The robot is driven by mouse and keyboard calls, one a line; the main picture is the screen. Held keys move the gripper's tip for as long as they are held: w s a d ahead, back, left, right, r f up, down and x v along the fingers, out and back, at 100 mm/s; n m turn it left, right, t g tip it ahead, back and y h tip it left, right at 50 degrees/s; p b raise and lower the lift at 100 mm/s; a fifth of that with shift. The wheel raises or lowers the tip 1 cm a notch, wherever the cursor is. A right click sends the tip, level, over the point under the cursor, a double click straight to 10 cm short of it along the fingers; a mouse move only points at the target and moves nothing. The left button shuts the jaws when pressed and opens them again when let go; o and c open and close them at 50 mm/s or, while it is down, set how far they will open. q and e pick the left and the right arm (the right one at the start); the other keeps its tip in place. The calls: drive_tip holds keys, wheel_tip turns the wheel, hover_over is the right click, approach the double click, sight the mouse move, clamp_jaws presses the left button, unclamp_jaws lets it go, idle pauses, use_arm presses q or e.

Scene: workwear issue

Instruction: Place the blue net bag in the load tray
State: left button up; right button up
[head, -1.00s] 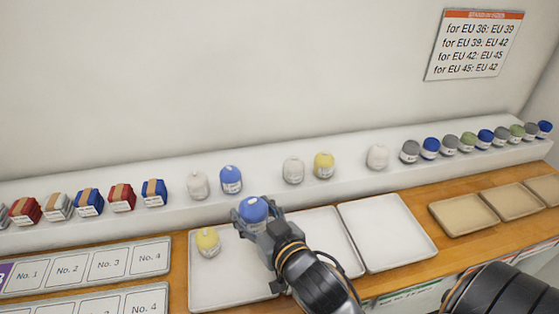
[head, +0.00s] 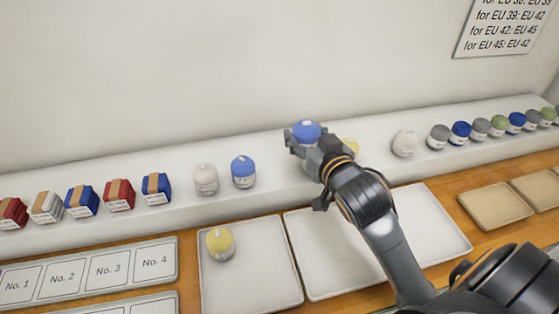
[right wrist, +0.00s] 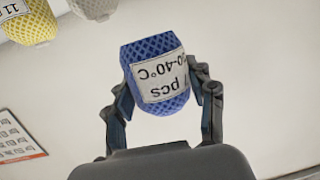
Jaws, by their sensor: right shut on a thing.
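My right gripper (head: 305,138) is shut on a blue net bag (head: 306,131) and holds it up in front of the white shelf. In the right wrist view the blue net bag (right wrist: 158,75) sits between both fingers, its white label upside down. Another blue net bag (head: 243,172) stands on the shelf to the left. Three white trays lie on the wooden counter: the left tray (head: 262,286) holds a yellow net bag (head: 220,243); the middle tray (head: 320,260) and right tray (head: 435,225) show no contents. I cannot tell which is the load tray. My left gripper is out of view.
Red, white and blue bundles (head: 120,195) and a white net bag (head: 205,179) stand along the shelf (head: 300,205). Several more bags stand at the right. Tan trays (head: 495,205) lie at right, numbered panels (head: 120,270) at left. A yellow bag (head: 350,147) is partly hidden behind my arm.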

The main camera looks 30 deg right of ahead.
drive_tip(key=w+f, duration=0.2)
drive_tip(key=w, duration=0.1)
drive_tip(key=w+a+f, duration=0.1)
drive_tip(key=w+f, duration=0.2)
drive_tip(key=w+f+p, duration=0.1)
drive_tip(key=w+f, duration=0.1)
drive_tip(key=w, duration=0.1)
drive_tip(key=shift+w+a+f, duration=0.35)
drive_tip(key=shift+w+f, duration=0.05)
drive_tip(key=f, duration=0.3)
drive_tip(key=shift+w+p, duration=0.25)
drive_tip(key=shift+p, duration=0.1)
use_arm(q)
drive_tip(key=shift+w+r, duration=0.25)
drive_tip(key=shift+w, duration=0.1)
use_arm(e)
drive_tip(key=shift+f, duration=0.3)
drive_tip(key=shift+f, duration=0.15)
drive_tip(key=o, duration=0.9)
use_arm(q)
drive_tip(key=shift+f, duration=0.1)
